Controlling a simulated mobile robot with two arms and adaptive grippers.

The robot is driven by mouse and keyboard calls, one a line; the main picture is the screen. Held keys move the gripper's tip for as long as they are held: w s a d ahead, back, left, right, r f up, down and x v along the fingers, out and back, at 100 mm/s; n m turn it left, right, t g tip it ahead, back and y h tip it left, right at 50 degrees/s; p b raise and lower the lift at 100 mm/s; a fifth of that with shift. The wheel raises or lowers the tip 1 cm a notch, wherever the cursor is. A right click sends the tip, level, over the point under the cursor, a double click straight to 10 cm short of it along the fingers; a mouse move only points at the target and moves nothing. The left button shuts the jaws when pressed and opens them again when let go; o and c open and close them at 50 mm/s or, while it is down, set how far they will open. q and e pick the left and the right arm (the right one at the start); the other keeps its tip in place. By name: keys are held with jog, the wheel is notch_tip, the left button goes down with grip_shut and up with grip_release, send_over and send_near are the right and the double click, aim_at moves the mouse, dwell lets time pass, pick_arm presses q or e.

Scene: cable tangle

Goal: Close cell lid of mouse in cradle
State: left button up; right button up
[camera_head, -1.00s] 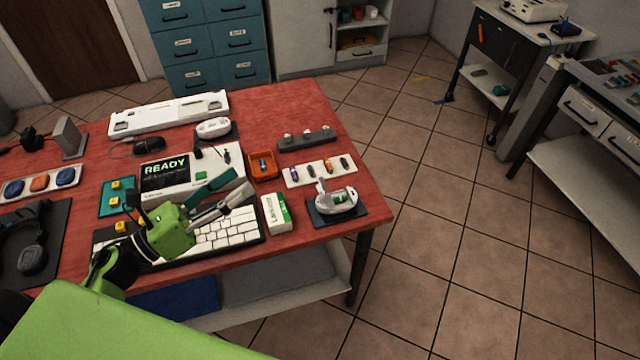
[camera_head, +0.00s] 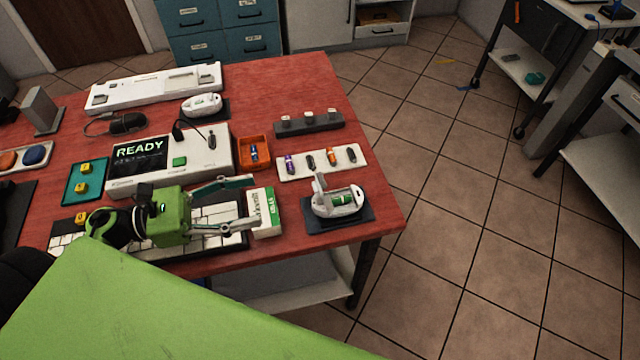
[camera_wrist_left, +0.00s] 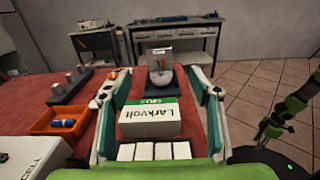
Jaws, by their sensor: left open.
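The white mouse (camera_head: 340,203) sits in a dark cradle (camera_head: 318,229) near the table's right front corner. Its cell lid (camera_head: 320,184) stands raised, and a green cell (camera_head: 343,199) shows inside. The mouse (camera_wrist_left: 167,78) is also ahead in the left wrist view, with the raised lid (camera_wrist_left: 161,59). My left gripper (camera_head: 253,205) is open and empty, left of the mouse and apart from it. Its fingers (camera_wrist_left: 160,95) spread either side of a white and green Larkvolt box (camera_wrist_left: 149,124); whether they touch it is unclear. A green and black arm part of mine (camera_wrist_left: 292,108) shows at right; its fingers are unclear.
An orange tray (camera_head: 254,153) holds a blue cell. Right of it, a white strip (camera_head: 322,162) carries several small cells. A dark bar (camera_head: 310,124) lies behind. The READY tester (camera_head: 170,163) and keyboard (camera_head: 222,240) are at left. Bare red tabletop lies around the cradle.

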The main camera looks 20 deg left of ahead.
aim_at(315, 187)
pick_arm(q)
jog(key=shift+w+d+f, duration=0.1)
jog(key=shift+w+f, duration=0.2)
jog(key=shift+f, duration=0.05)
jog(key=shift+w+d+r, duration=0.1)
jog(key=shift+w+d, duration=0.1)
jog(key=shift+w, duration=0.05)
jog(key=p+x, duration=0.4)
jog(key=x, duration=0.7)
jog(key=shift+w+d+r, duration=0.1)
jog(key=shift+d+r, duration=0.05)
jog(key=shift+d, duration=0.25)
jog(key=shift+w+d, duration=0.35)
jog(key=shift+d, duration=0.1)
pick_arm(e)
notch_tip(315, 187, up, 4)
jog(key=shift+w+f, duration=0.1)
jog(key=shift+f, duration=0.1)
pick_arm(q)
jog(key=c, duration=1.2)
